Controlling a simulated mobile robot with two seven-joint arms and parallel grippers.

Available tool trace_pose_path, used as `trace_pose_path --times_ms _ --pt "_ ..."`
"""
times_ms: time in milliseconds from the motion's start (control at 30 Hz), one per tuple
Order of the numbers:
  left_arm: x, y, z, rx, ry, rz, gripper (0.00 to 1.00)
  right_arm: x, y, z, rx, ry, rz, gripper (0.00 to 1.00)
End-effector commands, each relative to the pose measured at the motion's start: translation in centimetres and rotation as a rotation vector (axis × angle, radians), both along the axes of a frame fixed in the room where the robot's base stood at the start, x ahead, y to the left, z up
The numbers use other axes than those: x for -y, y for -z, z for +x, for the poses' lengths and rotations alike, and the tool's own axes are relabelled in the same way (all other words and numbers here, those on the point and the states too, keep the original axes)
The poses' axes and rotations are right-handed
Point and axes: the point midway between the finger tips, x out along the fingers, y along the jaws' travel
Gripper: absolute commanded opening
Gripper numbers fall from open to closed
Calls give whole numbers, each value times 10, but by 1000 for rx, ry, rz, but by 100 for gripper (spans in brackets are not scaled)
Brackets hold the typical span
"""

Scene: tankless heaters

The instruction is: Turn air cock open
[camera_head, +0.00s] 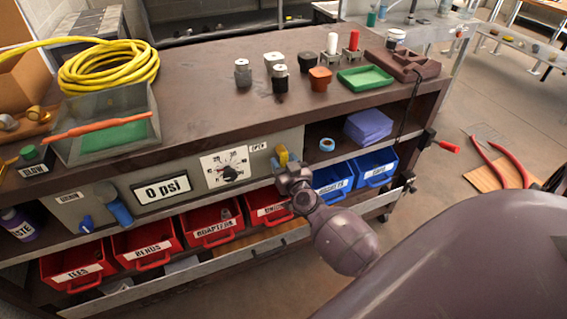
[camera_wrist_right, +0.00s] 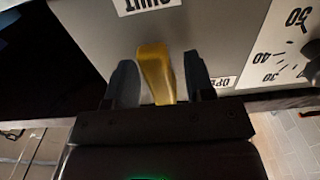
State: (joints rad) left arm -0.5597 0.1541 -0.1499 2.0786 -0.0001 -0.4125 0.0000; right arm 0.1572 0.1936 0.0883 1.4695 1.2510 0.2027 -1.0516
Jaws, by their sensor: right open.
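The air cock's yellow handle (camera_head: 282,155) is on the grey panel (camera_head: 130,207), near its right end. An "OPEN" label (camera_head: 258,147) is just left of it. My right gripper (camera_head: 287,168) is at the handle and partly covers it. In the right wrist view, the yellow handle (camera_wrist_right: 155,75) stands between the two dark fingers of my right gripper (camera_wrist_right: 159,72). The fingers are apart, with a gap showing on each side of the handle. A "SHUT" label (camera_wrist_right: 147,4) is at the top of that view, and part of "OPEN" (camera_wrist_right: 224,82) is at right. My left gripper is out of view.
Red bins (camera_head: 147,245) sit below, blue bins (camera_head: 333,180) to the right. The bench top (camera_head: 200,75) holds fittings, a green tray (camera_head: 365,77) and yellow hose (camera_head: 110,62).

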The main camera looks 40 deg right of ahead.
Motion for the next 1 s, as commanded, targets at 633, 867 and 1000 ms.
trace_pose_path --times_ms 633,867,1000 --pt "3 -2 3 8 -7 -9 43 0 0 0 0 0 2 0" --pt "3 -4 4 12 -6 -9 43 -2 0 0 11 0 47 0" --pt "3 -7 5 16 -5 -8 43 -4 -1 1 28 0 117 0"
